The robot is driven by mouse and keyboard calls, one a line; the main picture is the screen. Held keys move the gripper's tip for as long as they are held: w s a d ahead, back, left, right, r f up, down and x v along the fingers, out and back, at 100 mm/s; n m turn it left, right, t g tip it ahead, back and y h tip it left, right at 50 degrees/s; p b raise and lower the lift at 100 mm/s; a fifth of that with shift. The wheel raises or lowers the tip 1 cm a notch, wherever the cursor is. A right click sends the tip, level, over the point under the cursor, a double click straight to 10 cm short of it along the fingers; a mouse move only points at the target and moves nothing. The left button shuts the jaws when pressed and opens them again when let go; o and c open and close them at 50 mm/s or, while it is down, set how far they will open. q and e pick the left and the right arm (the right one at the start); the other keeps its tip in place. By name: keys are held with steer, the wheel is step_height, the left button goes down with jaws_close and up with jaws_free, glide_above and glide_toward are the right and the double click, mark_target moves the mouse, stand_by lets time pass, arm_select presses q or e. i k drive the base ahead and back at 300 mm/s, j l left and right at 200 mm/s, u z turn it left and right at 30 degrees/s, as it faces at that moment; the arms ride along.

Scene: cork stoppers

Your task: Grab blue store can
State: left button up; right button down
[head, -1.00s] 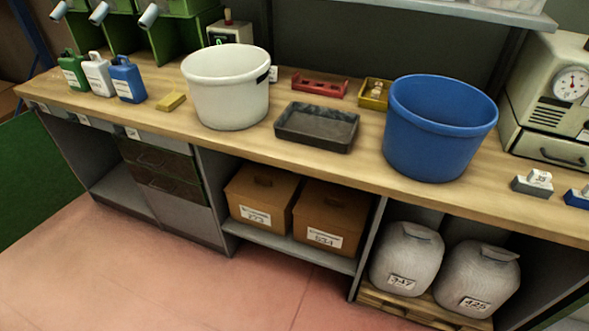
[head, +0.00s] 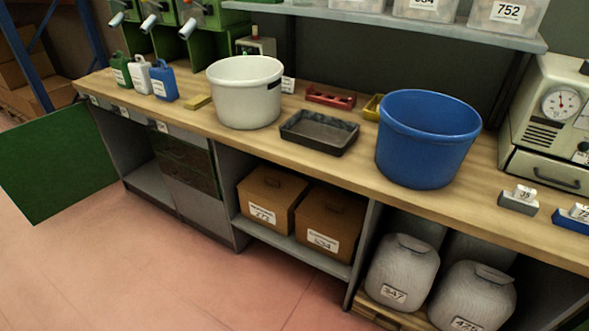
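A small blue can (head: 163,82) with a white label stands upright on the wooden bench (head: 330,163) at the left. It is the rightmost of three similar cans, beside a white can (head: 138,75) and a green can (head: 121,70). A much larger blue tub (head: 428,140) stands on the bench at the right. Neither of my grippers shows in the head view.
Green dispensers (head: 208,28) stand behind the cans. A green panel (head: 58,160) juts out at the left. The pink floor (head: 130,260) in front is clear.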

mark_target(163, 79)
steer(key=i+j+z, duration=0.1)
steer(key=z, duration=0.25)
steer(key=j+z, duration=0.2)
steer(key=z, duration=0.2)
steer(key=j+z, duration=0.15)
steer(key=z, duration=0.2)
steer(key=j+z, duration=0.45)
steer(key=j, duration=0.45)
steer(key=j+z, duration=0.1)
steer(key=j, duration=0.35)
steer(key=k+j+z, duration=0.1)
steer(key=j, duration=0.35)
steer(key=j+z, duration=0.15)
steer(key=j, duration=0.3)
steer(key=k+j+z, duration=0.1)
steer(key=j, duration=0.35)
steer(key=k+j, duration=0.1)
steer(key=j, duration=0.35)
steer(key=k+j, duration=0.15)
steer(key=j, duration=0.3)
steer(key=k+j, duration=0.1)
steer(key=j, duration=0.35)
steer(key=k+j, duration=0.1)
steer(key=j, duration=0.3)
steer(key=z, duration=0.05)
